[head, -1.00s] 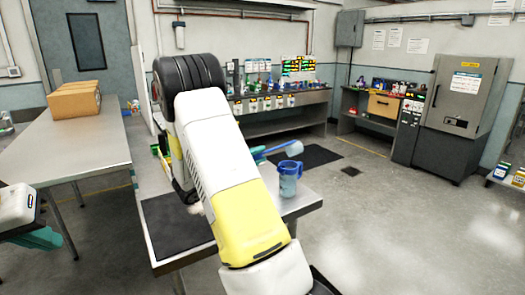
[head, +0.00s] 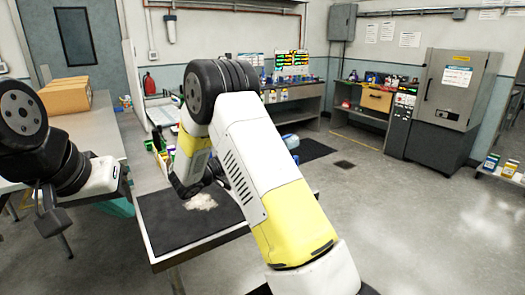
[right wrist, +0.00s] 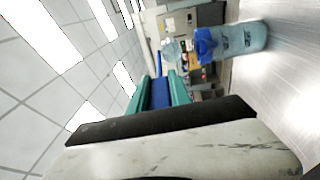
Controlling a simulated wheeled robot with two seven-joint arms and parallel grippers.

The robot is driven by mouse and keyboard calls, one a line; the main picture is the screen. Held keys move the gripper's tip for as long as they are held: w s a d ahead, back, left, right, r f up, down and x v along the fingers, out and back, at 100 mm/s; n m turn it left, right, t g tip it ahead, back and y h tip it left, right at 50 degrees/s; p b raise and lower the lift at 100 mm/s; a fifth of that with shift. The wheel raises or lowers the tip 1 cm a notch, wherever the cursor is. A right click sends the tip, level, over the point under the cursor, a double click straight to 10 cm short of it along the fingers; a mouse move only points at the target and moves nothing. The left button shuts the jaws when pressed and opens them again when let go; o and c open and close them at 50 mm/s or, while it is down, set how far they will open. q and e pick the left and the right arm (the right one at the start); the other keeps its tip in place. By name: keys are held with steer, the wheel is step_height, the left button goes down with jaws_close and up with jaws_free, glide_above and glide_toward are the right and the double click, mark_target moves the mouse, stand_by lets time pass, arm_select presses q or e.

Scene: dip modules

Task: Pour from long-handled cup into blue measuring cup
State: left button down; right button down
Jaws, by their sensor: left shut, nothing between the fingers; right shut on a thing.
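The blue measuring cup (head: 291,141) shows only in part in the head view, behind my right arm. In the right wrist view the measuring cup (right wrist: 243,38) is clear bluish with a blue handle, lying sideways in the picture. My right gripper (right wrist: 161,92) is shut on the blue handle of the long-handled cup (right wrist: 159,95). Its clear bowl seems to show beyond the fingers, near the measuring cup; its contents cannot be made out. My right fingers are hidden in the head view. My left gripper (head: 117,207) is shut and empty at the left, its teal fingers partly hidden.
A pale heap (head: 201,202) lies on the black mat (head: 165,235) of the small table. A long table (head: 112,125) with cardboard boxes (head: 65,96) stands at the left. Benches and a grey cabinet (head: 457,90) line the back.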

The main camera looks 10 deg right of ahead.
steer(key=shift+w+d+r+g+y, duration=0.15)
steer(key=shift+r+y, duration=0.1)
steer(key=shift+r, duration=0.3)
steer(key=shift+s+d+r+g+y, duration=0.1)
steer(key=shift+d+r+y, duration=0.1)
steer(key=shift+r, duration=0.4)
steer(key=shift+w+d+r+g+y, duration=0.15)
steer(key=shift+r+y, duration=0.1)
steer(key=shift+r, duration=0.3)
steer(key=shift+w+d+r+m+g+y, duration=0.1)
steer(key=shift+d+r+g+y, duration=0.25)
steer(key=shift+r, duration=0.75)
steer(key=shift+w+d+r+m+g+y, duration=0.1)
steer(key=shift+r+y, duration=0.4)
steer(key=shift+r, duration=0.55)
steer(key=shift+d+r+m+g+y, duration=0.2)
steer(key=shift+r+y, duration=0.25)
steer(key=shift+r, duration=0.65)
